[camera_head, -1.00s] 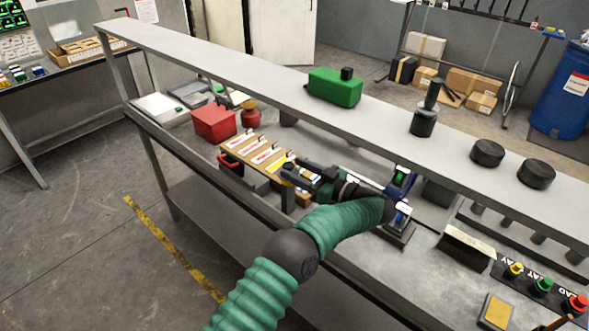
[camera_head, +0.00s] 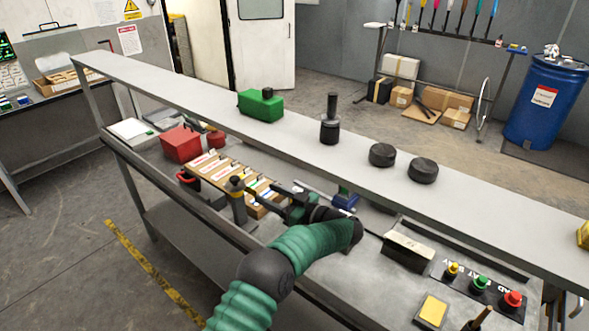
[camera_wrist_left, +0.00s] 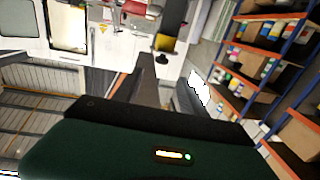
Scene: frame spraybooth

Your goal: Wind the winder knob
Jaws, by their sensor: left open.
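A dark post with a rounded, yellow-banded top (camera_head: 236,184) stands at the front edge of the bench, beside the wooden label rack. It looks like the winder knob, but it is small and I cannot be sure. My left gripper (camera_head: 268,197) is open, just right of this post, with its fingers pointing left toward it and a small gap between. In the left wrist view a yellow-topped dark piece (camera_wrist_left: 165,43) shows beyond a dark finger; the fingertips are hard to make out there. My right gripper is out of view.
A raised grey shelf (camera_head: 290,140) runs behind the work surface, bearing a green box (camera_head: 261,105) and dark cylinders. A red box (camera_head: 181,144) stands left of the rack.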

